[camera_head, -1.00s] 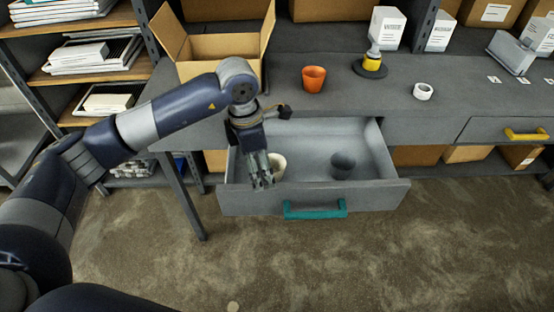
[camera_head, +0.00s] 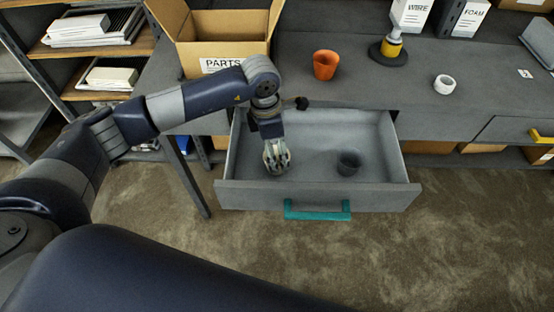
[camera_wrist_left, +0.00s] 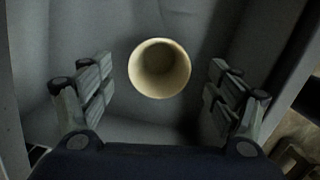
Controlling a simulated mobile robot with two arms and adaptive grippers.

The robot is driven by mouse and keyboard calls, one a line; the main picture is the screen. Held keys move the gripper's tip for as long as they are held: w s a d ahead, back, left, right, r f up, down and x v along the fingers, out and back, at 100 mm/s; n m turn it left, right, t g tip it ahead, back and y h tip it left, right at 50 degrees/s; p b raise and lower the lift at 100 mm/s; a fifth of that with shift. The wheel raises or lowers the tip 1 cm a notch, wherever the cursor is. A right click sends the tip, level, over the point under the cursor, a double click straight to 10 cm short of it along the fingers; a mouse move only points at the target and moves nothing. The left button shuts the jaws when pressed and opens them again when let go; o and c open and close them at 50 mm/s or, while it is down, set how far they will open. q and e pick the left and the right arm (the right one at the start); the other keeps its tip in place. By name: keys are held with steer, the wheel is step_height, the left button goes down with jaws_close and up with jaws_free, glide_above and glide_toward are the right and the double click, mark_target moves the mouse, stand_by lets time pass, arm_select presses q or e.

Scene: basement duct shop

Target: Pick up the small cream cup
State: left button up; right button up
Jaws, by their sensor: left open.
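The small cream cup (camera_wrist_left: 160,88) stands in the drawer, seen from above in the left wrist view, its round mouth facing the camera. In the head view it is hidden behind my left gripper (camera_head: 277,165). That gripper points down into the left part of the open grey drawer (camera_head: 318,195). In the left wrist view my left gripper (camera_wrist_left: 160,95) is open, one finger pair on either side of the cup, with gaps on both sides. I cannot tell the exact height of the fingertips against the cup. My right gripper is not in view.
A dark grey cup (camera_head: 348,164) stands in the drawer, right of the gripper. The drawer walls surround both, with a teal handle (camera_head: 317,211) in front. On the bench are an orange cup (camera_head: 326,65), a white tape roll (camera_head: 444,84) and a PARTS box (camera_head: 222,64).

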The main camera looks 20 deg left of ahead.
mark_target(277, 157)
arm_select(q)
step_height(277, 157, down, 4)
steer(key=shift+d+r+p, duration=0.1)
steer(key=shift+r+p, duration=0.05)
steer(key=shift+p, duration=0.45)
steer(key=shift+w+f, duration=0.1)
steer(key=shift+f, duration=0.25)
steer(key=c, duration=1.1)
steer(key=shift+c, duration=0.5)
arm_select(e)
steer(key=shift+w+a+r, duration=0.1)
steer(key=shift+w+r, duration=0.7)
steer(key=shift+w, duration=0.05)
